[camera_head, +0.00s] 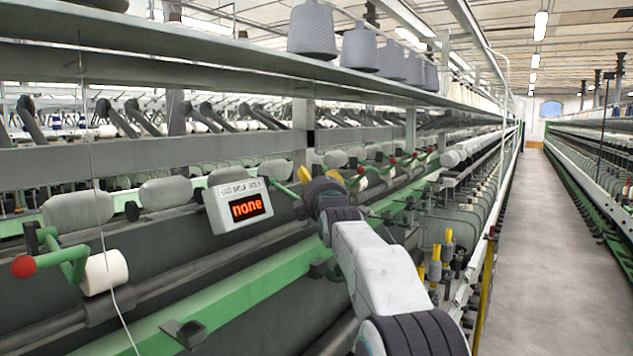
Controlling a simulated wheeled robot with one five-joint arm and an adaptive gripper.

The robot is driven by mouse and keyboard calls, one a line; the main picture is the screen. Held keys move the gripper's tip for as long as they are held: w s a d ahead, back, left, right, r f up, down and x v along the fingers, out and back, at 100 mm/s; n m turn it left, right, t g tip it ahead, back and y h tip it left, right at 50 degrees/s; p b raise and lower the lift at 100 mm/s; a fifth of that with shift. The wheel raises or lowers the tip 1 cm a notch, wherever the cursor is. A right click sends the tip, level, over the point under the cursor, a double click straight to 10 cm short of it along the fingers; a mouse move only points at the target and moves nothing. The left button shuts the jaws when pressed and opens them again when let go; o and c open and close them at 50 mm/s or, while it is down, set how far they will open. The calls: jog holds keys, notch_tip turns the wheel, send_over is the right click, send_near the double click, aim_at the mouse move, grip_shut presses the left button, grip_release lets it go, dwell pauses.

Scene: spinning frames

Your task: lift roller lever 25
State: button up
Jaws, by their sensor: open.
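Several green roller levers with red ball ends line the spinning frame. One lever (70,255) stands at the far left, with its red ball (23,267) beside a white roll. Another green lever (286,190) runs toward my gripper (319,175); its end is hidden behind the gripper. More levers with red balls (361,170) recede beyond it. I cannot read which one is number 25. My gripper has yellow fingertips spread apart, with nothing seen between them. It is near the hidden lever end; whether it touches is unclear.
A long green rail (215,305) runs below. Grey cones (312,32) stand on the shelf above. The aisle floor (535,230) at right is clear.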

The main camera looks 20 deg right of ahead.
jog(key=shift+c, duration=0.3)
grip_shut()
jog(key=shift+r+p, duration=0.2)
jog(key=shift+p, duration=0.15)
